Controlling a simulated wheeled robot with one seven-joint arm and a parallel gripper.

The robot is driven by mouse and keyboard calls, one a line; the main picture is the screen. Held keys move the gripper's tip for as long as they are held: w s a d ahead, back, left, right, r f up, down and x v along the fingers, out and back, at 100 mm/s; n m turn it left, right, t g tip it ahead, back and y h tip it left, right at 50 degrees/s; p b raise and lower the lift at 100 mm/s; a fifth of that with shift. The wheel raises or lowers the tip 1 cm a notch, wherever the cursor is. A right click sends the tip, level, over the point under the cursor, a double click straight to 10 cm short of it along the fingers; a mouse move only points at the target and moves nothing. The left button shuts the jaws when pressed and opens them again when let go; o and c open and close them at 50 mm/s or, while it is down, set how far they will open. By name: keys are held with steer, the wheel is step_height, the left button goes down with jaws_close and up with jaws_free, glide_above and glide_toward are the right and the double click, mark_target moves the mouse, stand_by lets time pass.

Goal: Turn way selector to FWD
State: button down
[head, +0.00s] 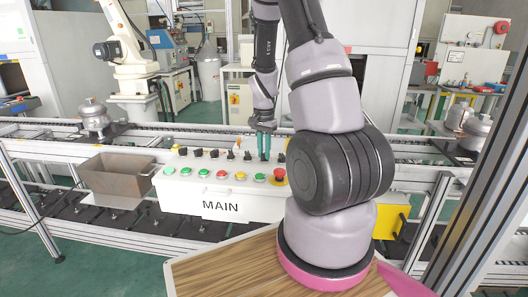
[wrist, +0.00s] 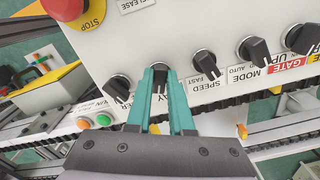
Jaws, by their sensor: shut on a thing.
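The way selector (wrist: 159,76), a small black rotary knob on the white control panel, sits between the teal fingers of my gripper (wrist: 160,70) in the wrist view. The fingers are shut on it, one on each side. Its label is mostly covered by the fingers, so I cannot read its positions. In the head view my gripper (head: 264,157) points down at the right part of the MAIN control box (head: 190,194), and the knob is hidden there.
Other black knobs flank it closely: the speed knob (wrist: 206,64), the mode knob (wrist: 255,50) and one on the left (wrist: 118,87). A red emergency stop (head: 279,175) is near my gripper. An open brown bin (head: 115,180) stands left of the box.

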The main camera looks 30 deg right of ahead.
steer(key=c, duration=0.8)
jaws_free()
step_height(320, 180, up, 11)
steer(key=shift+f, duration=0.1)
step_height(320, 180, up, 14)
steer(key=f+n+t+y, duration=0.1)
steer(key=n+t, duration=0.2)
glide_above(263, 154)
steer(key=s+a, duration=0.6)
steer(key=s+a+r+n+t, duration=0.2)
steer(key=s+a+r, duration=0.1)
steer(key=s, duration=0.3)
steer(key=s+a+r+n+t+y, duration=0.1)
steer(key=s+a+r+n+t, duration=0.1)
steer(key=s+r, duration=0.4)
steer(key=shift+s+a+r, duration=0.15)
steer(key=shift+s+a, duration=0.5)
steer(key=shift+a, duration=0.15)
